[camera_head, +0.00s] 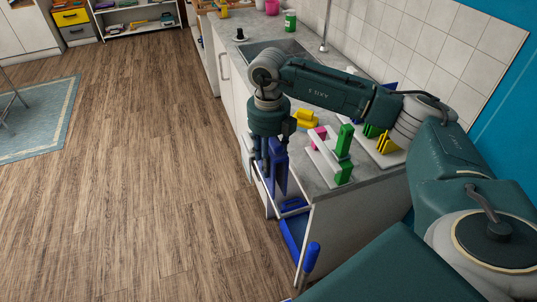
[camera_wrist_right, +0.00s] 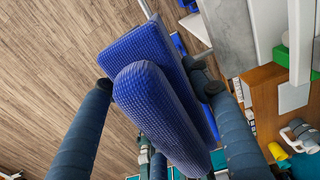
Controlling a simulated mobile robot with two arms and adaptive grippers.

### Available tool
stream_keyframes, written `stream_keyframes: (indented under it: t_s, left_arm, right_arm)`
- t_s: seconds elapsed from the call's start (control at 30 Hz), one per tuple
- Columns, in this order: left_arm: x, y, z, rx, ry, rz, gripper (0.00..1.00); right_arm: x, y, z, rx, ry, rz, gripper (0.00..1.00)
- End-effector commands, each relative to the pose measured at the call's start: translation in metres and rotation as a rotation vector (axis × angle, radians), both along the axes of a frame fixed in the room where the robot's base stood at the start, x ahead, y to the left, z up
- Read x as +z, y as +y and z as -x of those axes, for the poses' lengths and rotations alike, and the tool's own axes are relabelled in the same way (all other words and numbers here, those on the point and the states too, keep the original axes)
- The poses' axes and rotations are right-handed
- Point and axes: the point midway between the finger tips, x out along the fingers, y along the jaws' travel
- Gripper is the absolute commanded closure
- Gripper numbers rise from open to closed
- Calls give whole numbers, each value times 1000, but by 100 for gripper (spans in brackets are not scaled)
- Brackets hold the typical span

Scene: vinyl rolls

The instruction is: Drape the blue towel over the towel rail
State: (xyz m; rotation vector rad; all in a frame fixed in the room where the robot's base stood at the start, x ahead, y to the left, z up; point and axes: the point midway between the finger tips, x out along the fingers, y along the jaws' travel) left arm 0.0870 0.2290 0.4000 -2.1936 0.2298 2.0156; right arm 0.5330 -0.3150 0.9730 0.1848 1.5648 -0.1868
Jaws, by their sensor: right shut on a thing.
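The blue towel (camera_wrist_right: 150,100) hangs folded, in two layers, between the two dark fingers of my right gripper (camera_wrist_right: 158,88) in the wrist view. In the head view my right gripper (camera_head: 271,150) points down at the counter's front edge, shut on the towel (camera_head: 279,172), which hangs below it. White rail bars (camera_head: 294,211) show at the cabinet's front corner, just below the towel. I cannot tell whether the towel touches them. My left gripper is not in view.
More blue pieces (camera_head: 311,257) are low by the cabinet end. On the counter (camera_head: 330,187) are a green block piece (camera_head: 344,142), yellow blocks (camera_head: 306,118) and a pink piece (camera_head: 317,134). A sink (camera_head: 262,48) is further back. The wooden floor (camera_head: 130,180) at left is clear.

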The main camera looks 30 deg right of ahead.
Motion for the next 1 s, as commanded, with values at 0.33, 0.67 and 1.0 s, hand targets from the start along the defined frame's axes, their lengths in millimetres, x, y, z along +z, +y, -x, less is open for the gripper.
stream_keyframes:
  t_s: [0.33,0.67,1.0]
  left_arm:
    - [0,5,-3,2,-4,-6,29]
    - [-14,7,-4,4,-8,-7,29]
    - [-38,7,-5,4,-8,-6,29]
  right_arm:
    - [0,0,0,-2,1,1,80]
    - [-18,0,0,-1,2,1,80]
    - [-51,0,0,0,2,1,80]
